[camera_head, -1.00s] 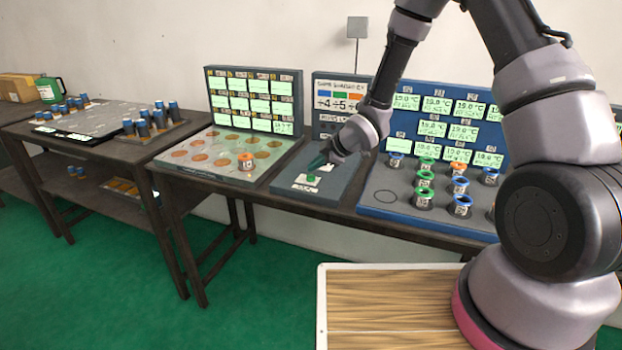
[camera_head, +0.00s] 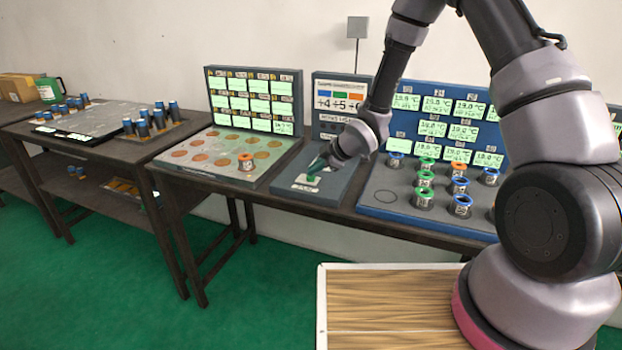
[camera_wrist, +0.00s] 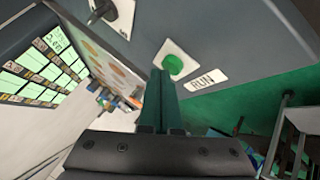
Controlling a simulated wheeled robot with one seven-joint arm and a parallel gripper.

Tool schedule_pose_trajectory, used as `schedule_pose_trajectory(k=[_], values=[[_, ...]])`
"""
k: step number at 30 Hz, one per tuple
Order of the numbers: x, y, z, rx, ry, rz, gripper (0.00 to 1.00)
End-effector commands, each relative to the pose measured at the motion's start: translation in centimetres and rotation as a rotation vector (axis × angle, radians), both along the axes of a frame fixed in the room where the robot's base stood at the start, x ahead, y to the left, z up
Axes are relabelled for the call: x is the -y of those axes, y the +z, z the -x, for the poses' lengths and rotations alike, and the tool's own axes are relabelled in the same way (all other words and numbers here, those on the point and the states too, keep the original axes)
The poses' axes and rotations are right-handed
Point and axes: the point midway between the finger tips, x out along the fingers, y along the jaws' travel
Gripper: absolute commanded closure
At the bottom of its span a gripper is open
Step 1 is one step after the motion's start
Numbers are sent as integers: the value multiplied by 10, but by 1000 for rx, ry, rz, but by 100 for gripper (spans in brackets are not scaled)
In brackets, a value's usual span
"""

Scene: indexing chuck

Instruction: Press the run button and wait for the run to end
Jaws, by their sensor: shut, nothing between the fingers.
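The green run button (camera_wrist: 174,64) sits on a white plate beside a "RUN" label (camera_wrist: 206,80) in the wrist view. In the head view its plate (camera_head: 304,187) lies on the grey console (camera_head: 318,196), and the button itself is mostly hidden by my fingers. My gripper (camera_head: 316,165) has green fingers, shut and empty, just above the button. In the wrist view the fingertips (camera_wrist: 160,74) are beside the button; I cannot tell whether they touch it.
To the left is a panel with round wells (camera_head: 205,152) and one orange-topped vial (camera_head: 246,162). To the right, a blue rack (camera_head: 385,208) holds several capped vials and shows temperature screens.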

Motion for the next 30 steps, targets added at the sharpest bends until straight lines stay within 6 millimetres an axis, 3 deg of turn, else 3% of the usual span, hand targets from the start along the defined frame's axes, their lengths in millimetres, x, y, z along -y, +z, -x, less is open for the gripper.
schedule_pose_trajectory(k=[16,30], values=[[0,-4,0,1,1,0,100],[0,14,1,-1,1,0,100]])
